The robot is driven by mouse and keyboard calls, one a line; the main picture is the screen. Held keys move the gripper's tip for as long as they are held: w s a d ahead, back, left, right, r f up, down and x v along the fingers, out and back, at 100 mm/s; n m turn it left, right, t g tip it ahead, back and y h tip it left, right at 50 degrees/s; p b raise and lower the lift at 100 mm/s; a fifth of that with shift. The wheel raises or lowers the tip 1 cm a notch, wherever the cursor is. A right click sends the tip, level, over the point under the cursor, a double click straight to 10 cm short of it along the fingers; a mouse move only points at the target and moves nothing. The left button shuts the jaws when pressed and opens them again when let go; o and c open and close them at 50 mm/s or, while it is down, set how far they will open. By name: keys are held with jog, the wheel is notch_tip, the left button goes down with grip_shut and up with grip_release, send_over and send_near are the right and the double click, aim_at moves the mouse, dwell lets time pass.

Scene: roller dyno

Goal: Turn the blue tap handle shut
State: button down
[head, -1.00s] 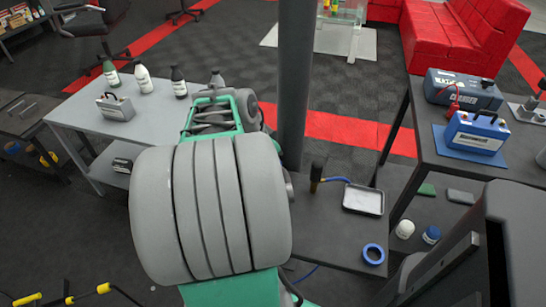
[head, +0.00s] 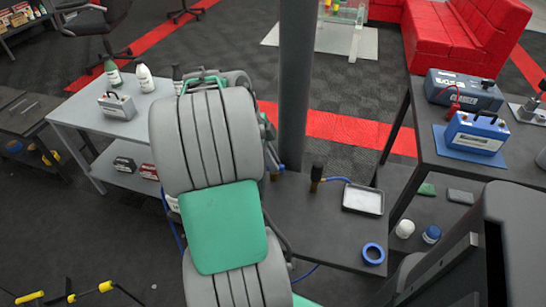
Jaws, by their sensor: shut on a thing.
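The blue tap handle (head: 282,167) shows as a small blue piece above a brass-coloured body, just right of my arm, at the left edge of the low dark bench. My gripper (head: 275,160) is mostly hidden behind my large grey and green arm links. Its dark end reaches down to the blue handle and appears shut on it. The fingertips are too small and covered to make out clearly, and I cannot tell the handle's exact angle.
A black-topped brass fitting (head: 317,177) with a blue hose stands close right of the tap. A metal tray (head: 363,199) and blue ring (head: 373,254) lie on the low bench (head: 320,230). A dark post (head: 296,90) rises just behind.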

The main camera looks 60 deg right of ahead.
jog(key=shift+w+d+r+m, duration=0.1)
jog(key=shift+w+d+m, duration=0.05)
jog(key=shift+m, duration=0.15)
dwell(0.4)
jog(key=c, duration=1.8)
grip_release()
jog(key=o, duration=0.4)
jog(key=shift+w+d+f, duration=0.15)
jog(key=shift+f, duration=0.05)
jog(key=shift+c, duration=0.2)
jog(key=shift+a+r, duration=0.15)
jog(key=shift+a, duration=0.05)
jog(key=d+p+v, duration=0.1)
jog(key=p+v, duration=0.2)
jog(key=v, duration=0.4)
jog(key=shift+w+a+r+p, duration=0.2)
jog(key=shift+a+r+p, duration=0.1)
jog(key=shift+a+r, duration=0.05)
